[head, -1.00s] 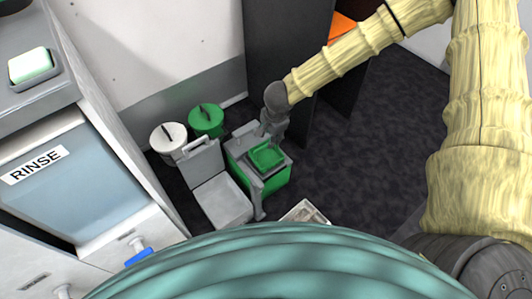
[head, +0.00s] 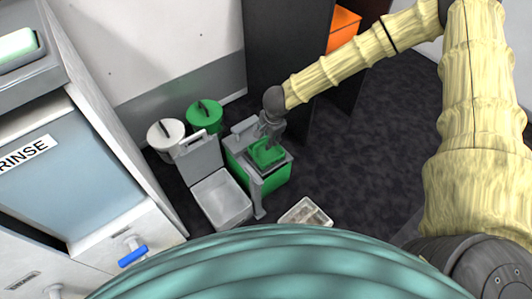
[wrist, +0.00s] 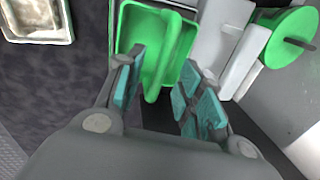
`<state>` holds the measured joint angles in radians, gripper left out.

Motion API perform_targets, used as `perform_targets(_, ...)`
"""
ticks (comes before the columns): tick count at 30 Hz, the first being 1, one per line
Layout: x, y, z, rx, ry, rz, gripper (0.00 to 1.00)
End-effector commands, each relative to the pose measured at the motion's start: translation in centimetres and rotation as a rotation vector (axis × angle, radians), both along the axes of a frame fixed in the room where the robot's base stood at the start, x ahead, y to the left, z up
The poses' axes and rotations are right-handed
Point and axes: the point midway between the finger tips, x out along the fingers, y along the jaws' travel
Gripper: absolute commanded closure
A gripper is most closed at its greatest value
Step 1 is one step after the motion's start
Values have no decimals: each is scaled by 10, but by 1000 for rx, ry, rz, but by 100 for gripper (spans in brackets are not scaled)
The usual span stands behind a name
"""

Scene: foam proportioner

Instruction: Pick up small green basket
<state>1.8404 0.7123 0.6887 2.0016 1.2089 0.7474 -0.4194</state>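The small green basket (head: 268,156) sits in the top of a green and grey bin (head: 274,181) on the floor. In the wrist view the green basket (wrist: 134,30) is at the top middle, with a raised green strip like a handle along it. My gripper (head: 270,140) is right above the basket, pointing down. In the wrist view my gripper (wrist: 160,92) is open, its teal-padded fingers on either side of the strip, with a gap showing. Whether either finger touches the basket I cannot tell.
A grey bin with its lid open (head: 222,203) stands left of the green bin. White (head: 165,136) and green (head: 205,116) lidded buckets stand behind. A pale tray (head: 305,212) lies in front. A dark panel (head: 284,62) rises behind. Carpet to the right is clear.

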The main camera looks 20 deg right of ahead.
Motion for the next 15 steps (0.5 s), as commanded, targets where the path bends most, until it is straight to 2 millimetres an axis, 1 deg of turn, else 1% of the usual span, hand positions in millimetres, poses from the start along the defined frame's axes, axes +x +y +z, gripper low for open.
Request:
perform_targets(1,1,-1,-11,0,1,-2,63)
perform_targets(3,3,-1,-20,-1,1,-2,63)
perform_targets(6,5,0,-28,-1,0,-1,63)
perform_targets(14,6,0,-28,0,-1,-1,63)
perform_targets(15,6,0,-28,-1,0,-1,68)
